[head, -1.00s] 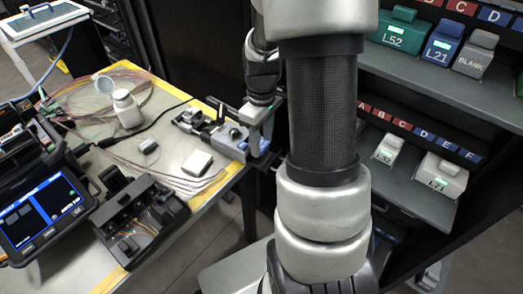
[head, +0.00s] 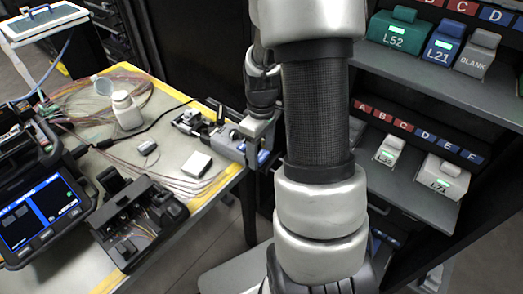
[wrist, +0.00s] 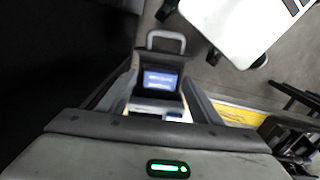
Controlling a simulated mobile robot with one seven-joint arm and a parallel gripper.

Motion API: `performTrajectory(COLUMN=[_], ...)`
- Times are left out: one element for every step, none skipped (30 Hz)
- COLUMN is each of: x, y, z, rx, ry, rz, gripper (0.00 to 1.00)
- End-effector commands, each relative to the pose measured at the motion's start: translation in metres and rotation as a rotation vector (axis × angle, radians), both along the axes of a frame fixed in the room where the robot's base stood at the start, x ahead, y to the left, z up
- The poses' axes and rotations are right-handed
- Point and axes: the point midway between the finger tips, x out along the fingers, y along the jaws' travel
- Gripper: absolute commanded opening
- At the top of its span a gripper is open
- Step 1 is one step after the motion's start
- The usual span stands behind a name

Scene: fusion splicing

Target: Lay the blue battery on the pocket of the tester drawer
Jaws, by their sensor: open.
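The blue battery (wrist: 160,80) shows in the wrist view as a blue face with pale lettering, between my fingers and framed by a dark recess. The tester drawer's grey handle (wrist: 166,36) is just beyond it. In the head view the tester (head: 228,140) stands at the table's right end, with a blue part (head: 263,157) low beside my gripper (head: 252,160). My gripper is open, with a finger on each side of the battery. I cannot tell whether the fingers touch it or whether it lies fully flat in the pocket.
A splicer with a lit screen (head: 38,215), a black open-topped unit (head: 135,220), a white bottle (head: 127,110) and a white block (head: 196,164) are on the table (head: 172,135). Shelves of labelled boxes (head: 430,75) stand at right.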

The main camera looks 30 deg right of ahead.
Motion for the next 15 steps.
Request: performTrajectory(x=[0.0,0.0,0.0,0.0,0.001,0.001,0.001,0.001,0.001,0.001,0.001,0.001,0.001,0.001,0.001], y=[0.0,0.0,0.0,0.0,0.0,0.0,0.0,0.0,0.0,-0.001,0.0,0.0,0.0,0.0,0.0], z=[0.001,0.003,0.006,0.008,0.011,0.017,0.022,0.028,0.037,0.044,0.051,0.06,0.066,0.073,0.081], rx=[0.0,0.0,-0.001,0.0,-0.001,-0.001,-0.001,-0.001,-0.002,-0.002,-0.002,-0.002,-0.001,-0.002,-0.001], ry=[0.0,0.0,0.0,-0.001,-0.003,-0.003,-0.004,-0.004,-0.005,-0.005,-0.005,-0.005,-0.004,-0.005,-0.004], rz=[0.0,0.0,0.0,0.0,0.0,0.0,0.0,0.0,0.0,0.0,0.0,0.0,0.0,0.0,0.001], gripper=[0.59,0.59,0.59,0.59,0.59,0.59,0.59,0.59,0.59,0.59,0.59,0.59,0.59,0.59,0.59])
